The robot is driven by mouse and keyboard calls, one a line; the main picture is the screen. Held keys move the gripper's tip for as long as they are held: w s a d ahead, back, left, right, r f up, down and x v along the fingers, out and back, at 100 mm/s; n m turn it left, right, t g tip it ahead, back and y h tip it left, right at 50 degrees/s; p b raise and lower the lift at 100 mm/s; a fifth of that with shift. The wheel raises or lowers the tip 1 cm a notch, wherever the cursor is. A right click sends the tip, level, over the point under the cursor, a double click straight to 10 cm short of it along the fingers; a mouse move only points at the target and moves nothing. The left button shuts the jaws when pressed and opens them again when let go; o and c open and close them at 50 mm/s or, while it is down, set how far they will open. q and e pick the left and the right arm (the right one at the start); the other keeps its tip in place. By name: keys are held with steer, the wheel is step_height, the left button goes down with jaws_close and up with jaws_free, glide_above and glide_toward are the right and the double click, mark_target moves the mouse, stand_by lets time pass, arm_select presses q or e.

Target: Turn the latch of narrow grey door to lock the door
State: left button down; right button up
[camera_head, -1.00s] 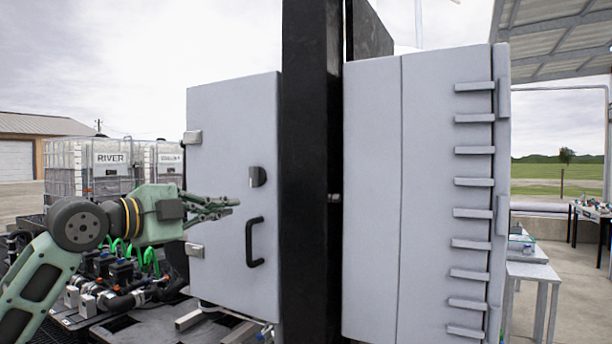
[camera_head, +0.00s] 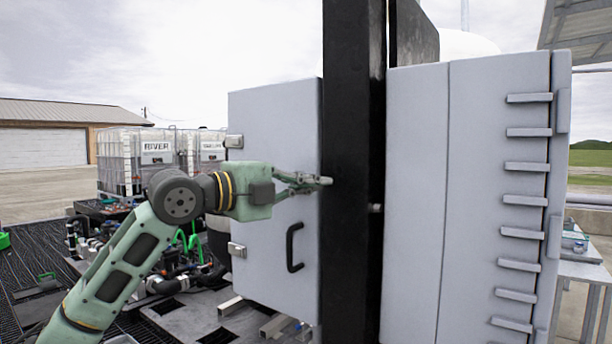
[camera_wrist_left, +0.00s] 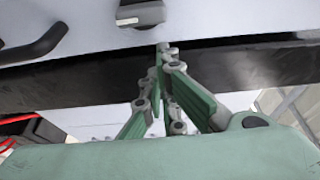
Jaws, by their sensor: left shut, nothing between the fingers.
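The narrow grey door (camera_head: 270,125) stands left of a black post and looks flat against its cabinet. Its black handle (camera_head: 293,247) is below my left gripper (camera_head: 325,181). The grey latch knob (camera_wrist_left: 140,13) shows at the top of the left wrist view, partly cut off. In the head view the latch is hidden behind my gripper. My left gripper is shut and empty, its fingertips (camera_wrist_left: 166,50) close to the latch in the wrist view, apart from it as far as I can tell. My right gripper is not in view.
The black post (camera_head: 352,110) stands just right of the door, behind my fingertips. A wider grey cabinet (camera_head: 418,200) with several slats is further right. Pipes and green hoses (camera_head: 190,245) lie low behind my left arm. White tanks (camera_head: 155,150) stand at the back left.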

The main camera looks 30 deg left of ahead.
arm_select(q)
steer(key=shift+a, duration=0.9)
steer(key=shift+s+a+n, duration=0.15)
steer(key=shift+a+n, duration=0.05)
steer(key=shift+n, duration=0.1)
steer(key=shift+r, duration=0.1)
